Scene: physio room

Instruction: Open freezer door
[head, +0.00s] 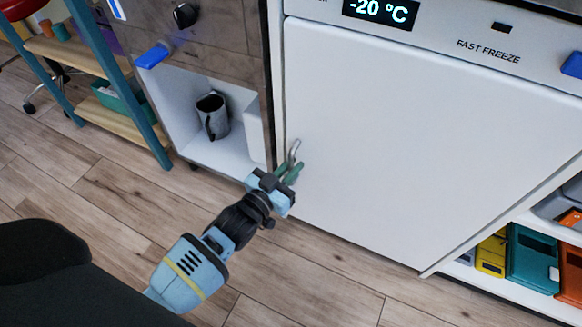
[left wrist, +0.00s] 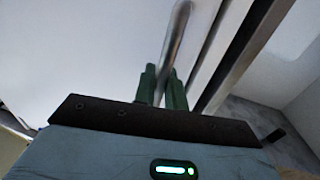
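The white freezer door (head: 420,130) fills the right half of the head view and looks closed, flush with the body under the panel reading -20 °C (head: 380,10). Its curved metal handle (head: 294,151) is near the door's left edge, and it also shows in the left wrist view (left wrist: 179,40). My left gripper (head: 288,172) is at the handle's lower part. In the left wrist view its green fingers (left wrist: 163,88) stand on both sides of the bar, close against it, and appear shut on it. My right gripper is not in view.
A shelf rack (head: 105,60) stands farther left. Coloured bins (head: 530,258) sit at lower right. The wooden floor (head: 330,285) before the door is clear.

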